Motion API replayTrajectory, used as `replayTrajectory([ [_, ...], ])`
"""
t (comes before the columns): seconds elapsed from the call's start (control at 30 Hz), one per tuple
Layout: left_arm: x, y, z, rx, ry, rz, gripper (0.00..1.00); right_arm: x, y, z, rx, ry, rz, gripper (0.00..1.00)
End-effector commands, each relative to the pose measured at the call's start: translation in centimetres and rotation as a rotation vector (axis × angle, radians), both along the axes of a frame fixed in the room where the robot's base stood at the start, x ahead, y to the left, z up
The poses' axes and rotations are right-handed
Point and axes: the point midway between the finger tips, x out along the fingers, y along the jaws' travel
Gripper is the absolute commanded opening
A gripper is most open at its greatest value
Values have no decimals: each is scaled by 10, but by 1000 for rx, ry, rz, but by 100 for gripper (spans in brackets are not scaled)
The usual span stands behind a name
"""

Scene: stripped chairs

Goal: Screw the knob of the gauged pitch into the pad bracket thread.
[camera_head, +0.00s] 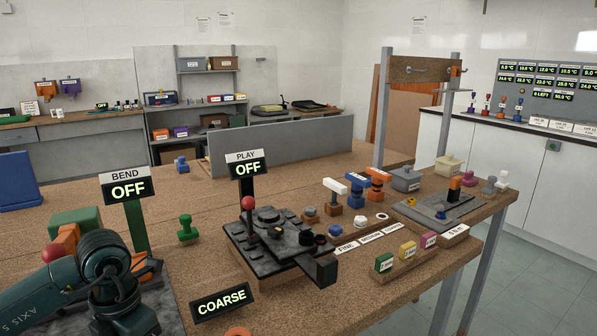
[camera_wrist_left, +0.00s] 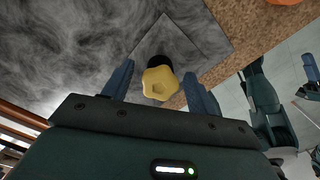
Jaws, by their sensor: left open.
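A yellow lobed knob (camera_wrist_left: 160,83) on a dark stem shows in the left wrist view, over a grey marbled plate (camera_wrist_left: 185,40). The two blue fingers of my left gripper (camera_wrist_left: 160,88) stand open on either side of it, with gaps visible. I cannot tell whether the stem is in a thread. In the head view my left arm comes in at the lower left, and its fingertips are hidden. A display (camera_head: 222,301) reads COARSE. Small fine, medium and coarse label cards (camera_head: 371,237) stand on the bench. I cannot pick out the pad bracket for certain.
A dark fixture (camera_head: 280,240) with a red ball lever stands mid-bench. BEND (camera_head: 128,188) and PLAY (camera_head: 248,168) displays both read OFF. A metal frame (camera_head: 383,110) rises behind.

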Motion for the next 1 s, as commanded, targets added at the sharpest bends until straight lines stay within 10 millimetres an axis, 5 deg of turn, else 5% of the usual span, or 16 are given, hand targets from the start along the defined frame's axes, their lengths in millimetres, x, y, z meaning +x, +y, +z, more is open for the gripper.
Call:
replayTrajectory([
  [0.6,0,0,1,0,2,811,58,0,0,17,0,2,1,57],
  [1.0,0,0,0,0,0,882,51,0,0,17,-1,2,0,57],
])
